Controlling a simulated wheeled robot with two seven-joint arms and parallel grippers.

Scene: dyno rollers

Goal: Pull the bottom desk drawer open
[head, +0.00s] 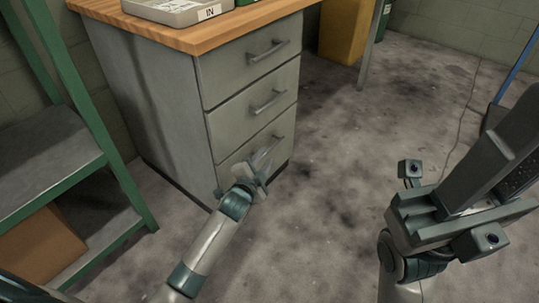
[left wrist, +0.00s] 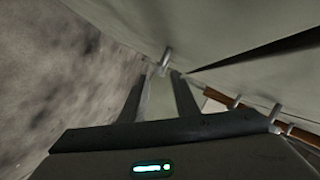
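The bottom desk drawer (head: 232,163) is the lowest of three grey drawer fronts and looks shut, flush with the others. My left gripper (head: 262,166) is in front of it and hides part of the front and most of its handle. In the left wrist view the two fingers of my left gripper (left wrist: 160,82) stand apart, and a metal handle (left wrist: 165,60) shows at the gap between their tips. I cannot tell whether the fingers touch it. My right gripper (head: 490,165) is at the right, large and away from the desk; its finger gap is unclear.
The middle drawer handle (head: 268,102) and top drawer handle (head: 268,50) stick out above. A green-framed shelf (head: 95,130) with a cardboard box (head: 40,245) stands left. A grey tray (head: 178,10) is on the wooden desktop (head: 190,38). The concrete floor (head: 345,150) is clear right of the drawers.

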